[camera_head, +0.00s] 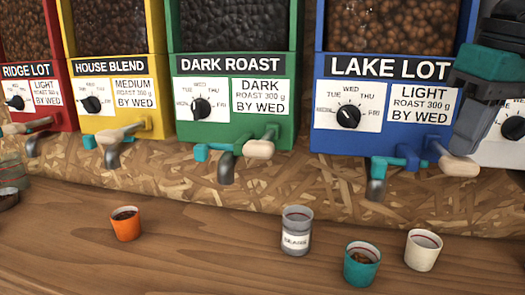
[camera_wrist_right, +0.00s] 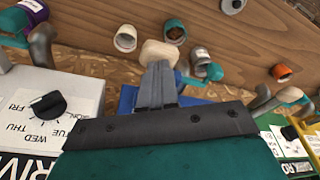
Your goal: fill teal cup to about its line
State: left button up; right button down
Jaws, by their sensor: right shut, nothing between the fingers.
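The teal cup (camera_head: 362,277) stands upright on the wooden counter, in front of the blue LAKE LOT bin (camera_head: 318,130). It holds some brown beans, their top below a red line inside. It also shows in the wrist view (camera_wrist_right: 175,22). The bin's grey spout (camera_head: 376,188) hangs above and behind the cup; I see no beans falling. My right gripper (camera_head: 463,147) is shut and empty, its fingertips at the cream lever handle (camera_head: 459,166). In the wrist view the fingertips (camera_wrist_right: 157,70) meet that handle (camera_wrist_right: 159,53), apparently touching. My left gripper is not in view.
A cream cup (camera_head: 422,252) stands close right of the teal cup. A grey labelled cup (camera_head: 296,234) and an orange cup (camera_head: 126,225) stand to the left. Green, yellow and red bins line the left. The counter between the orange and grey cups is clear.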

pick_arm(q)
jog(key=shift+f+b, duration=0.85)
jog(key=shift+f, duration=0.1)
pick_arm(e)
jog(key=shift+f, duration=1.45)
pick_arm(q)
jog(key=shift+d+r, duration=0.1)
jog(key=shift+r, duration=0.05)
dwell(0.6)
pick_arm(e)
notch_tip(320, 180, up, 3)
jog(key=p, duration=0.2)
jog(key=shift+f+p, duration=0.1)
jog(key=shift+p, duration=0.3)
notch_tip(320, 180, up, 3)
jog(key=p, duration=0.3)
notch_tip(320, 180, up, 3)
jog(key=p, duration=0.2)
jog(key=shift+p, duration=0.4)
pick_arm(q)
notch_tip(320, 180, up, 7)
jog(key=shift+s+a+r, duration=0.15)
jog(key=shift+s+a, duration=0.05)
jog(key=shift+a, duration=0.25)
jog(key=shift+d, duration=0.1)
pick_arm(e)
jog(key=shift+f, duration=0.1)
